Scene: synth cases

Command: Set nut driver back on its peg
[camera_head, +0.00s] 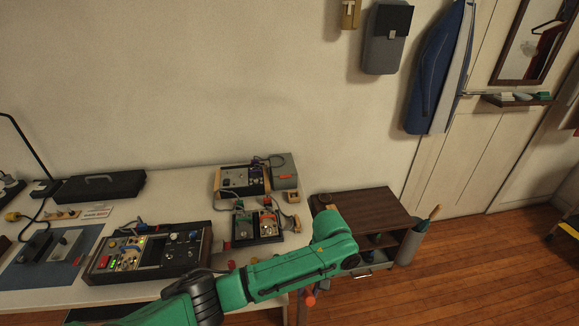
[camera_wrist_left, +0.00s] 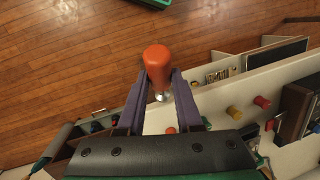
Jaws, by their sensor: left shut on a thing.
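The nut driver (camera_wrist_left: 158,66) has an orange-red handle and a short bright metal part below it, seen in the left wrist view. My left gripper (camera_wrist_left: 152,92) is shut on it, with a purple finger on each side of the handle's lower end. In the head view the orange handle (camera_head: 310,300) shows just below my green forearm, which hides most of the gripper. Yellow and red knob-like ends (camera_wrist_left: 234,112) stand along a pale edge to the right of the nut driver in the wrist view. I cannot tell which peg is the nut driver's. My right gripper is not in view.
A white bench (camera_head: 190,210) carries a large control panel (camera_head: 150,250), smaller instrument boxes (camera_head: 240,180) and a black case (camera_head: 100,187). A dark-topped side cabinet (camera_head: 370,209) stands right of the bench. The wooden floor (camera_head: 470,265) at the right is mostly clear.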

